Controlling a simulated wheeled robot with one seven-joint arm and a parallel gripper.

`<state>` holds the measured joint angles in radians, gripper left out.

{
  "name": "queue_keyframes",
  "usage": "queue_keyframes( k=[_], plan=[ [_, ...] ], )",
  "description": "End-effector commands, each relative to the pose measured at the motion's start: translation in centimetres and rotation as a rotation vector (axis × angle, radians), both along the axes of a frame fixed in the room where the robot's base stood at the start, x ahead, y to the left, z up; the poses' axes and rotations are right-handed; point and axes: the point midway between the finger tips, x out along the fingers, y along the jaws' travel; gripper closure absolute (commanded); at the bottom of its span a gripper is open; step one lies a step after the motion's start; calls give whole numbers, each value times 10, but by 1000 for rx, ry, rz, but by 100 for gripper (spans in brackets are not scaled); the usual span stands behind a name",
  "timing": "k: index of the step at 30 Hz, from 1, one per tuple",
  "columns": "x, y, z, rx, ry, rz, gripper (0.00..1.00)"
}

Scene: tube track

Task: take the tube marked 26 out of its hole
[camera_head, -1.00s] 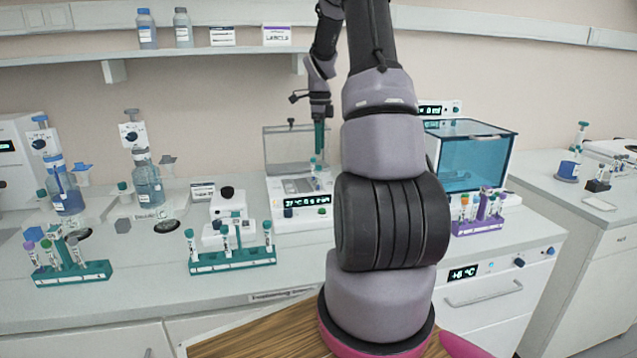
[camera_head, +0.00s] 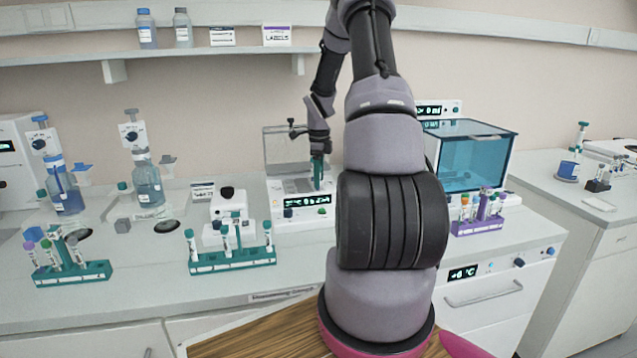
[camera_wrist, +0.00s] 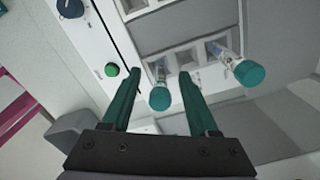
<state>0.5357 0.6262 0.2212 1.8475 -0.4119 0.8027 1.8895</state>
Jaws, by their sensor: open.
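A white block device (camera_head: 302,217) with a dark display and a raised clear lid stands on the bench. My gripper (camera_head: 318,182) is lowered over it, pointing down. In the wrist view my gripper (camera_wrist: 158,75) is open, with its two teal fingers spread on either side of a teal-capped tube (camera_wrist: 160,97). That tube stands in one of the square holes of the device. A second teal-capped tube (camera_wrist: 248,73) stands in a hole to the right, outside the fingers. I cannot read the number on either tube, so I cannot tell which is 26.
A teal rack with tubes (camera_head: 232,262) stands front left of the device, another teal rack (camera_head: 72,273) farther left. A purple rack (camera_head: 478,227) and a blue-windowed box (camera_head: 470,160) stand right. The device's green button (camera_wrist: 111,70) lies left of the fingers.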

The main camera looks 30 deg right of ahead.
Motion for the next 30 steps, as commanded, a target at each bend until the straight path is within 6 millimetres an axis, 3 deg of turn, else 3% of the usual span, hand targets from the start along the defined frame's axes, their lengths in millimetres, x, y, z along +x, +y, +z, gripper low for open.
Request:
queue_keyframes(
  k=[4, 9, 20, 30],
  plan=[
    [0, 0, 0, 0, 0, 0, 40],
    [0, 0, 1, 0, 0, 1, 100],
    [1, 0, 5, -2, -2, 2, 100],
    [1, 0, 68, -3, -4, 1, 100]
  ],
)
